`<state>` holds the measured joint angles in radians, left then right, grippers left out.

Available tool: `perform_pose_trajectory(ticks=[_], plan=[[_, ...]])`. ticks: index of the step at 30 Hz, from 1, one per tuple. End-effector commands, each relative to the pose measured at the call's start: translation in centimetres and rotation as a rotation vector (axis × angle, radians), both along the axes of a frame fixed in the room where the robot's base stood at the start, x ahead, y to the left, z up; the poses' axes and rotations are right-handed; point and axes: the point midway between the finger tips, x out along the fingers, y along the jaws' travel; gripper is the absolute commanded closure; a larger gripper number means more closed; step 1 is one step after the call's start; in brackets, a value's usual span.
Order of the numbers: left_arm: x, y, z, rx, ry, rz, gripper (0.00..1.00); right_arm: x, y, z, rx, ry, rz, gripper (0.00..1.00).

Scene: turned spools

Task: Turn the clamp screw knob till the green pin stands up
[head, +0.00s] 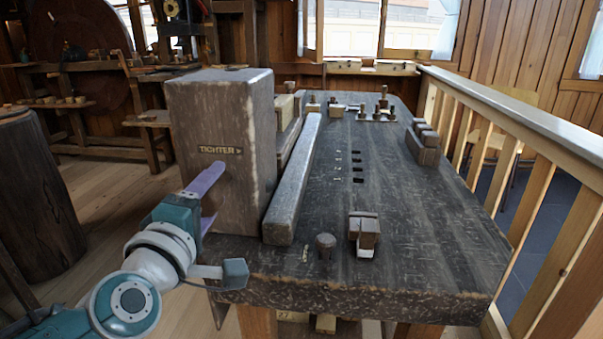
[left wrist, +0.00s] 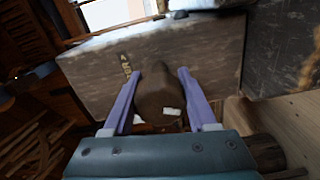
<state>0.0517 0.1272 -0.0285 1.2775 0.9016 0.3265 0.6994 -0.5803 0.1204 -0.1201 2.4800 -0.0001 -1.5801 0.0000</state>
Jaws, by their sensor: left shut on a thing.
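The clamp screw knob (left wrist: 155,95) is a dark brown, rounded piece with a small pale patch. My left gripper (head: 217,192) comes in from the left at the block's near face. In the left wrist view its two purple fingers (left wrist: 157,74) lie on either side of the knob, shut on it. In the head view the knob is mostly hidden by the fingers. I cannot make out a green pin in either view. My right gripper is not in view.
A long grey wooden bar (head: 294,185) lies on the dark workbench (head: 410,225) beside the block. A round wooden peg (head: 326,245) and a small wooden piece (head: 364,232) stand near the front edge. A slatted railing (head: 545,130) runs along the right.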

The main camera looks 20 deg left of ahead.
Motion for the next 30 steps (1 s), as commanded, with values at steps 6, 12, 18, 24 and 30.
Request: perform_pose_trajectory(ticks=[6,12,18,24,30], plan=[[0.13,-0.10,0.68,0.152,0.022,0.002,0.98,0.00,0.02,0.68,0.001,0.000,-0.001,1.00],[0.16,-0.09,0.69,0.243,0.042,0.003,0.98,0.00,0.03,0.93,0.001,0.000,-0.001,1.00],[0.16,-0.07,0.68,0.290,0.052,0.004,0.98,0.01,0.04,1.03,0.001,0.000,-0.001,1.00],[0.16,-0.07,0.65,0.302,0.055,0.004,0.98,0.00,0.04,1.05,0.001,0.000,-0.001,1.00],[0.16,-0.08,0.64,0.302,0.055,0.004,0.98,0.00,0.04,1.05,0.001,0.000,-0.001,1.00]])
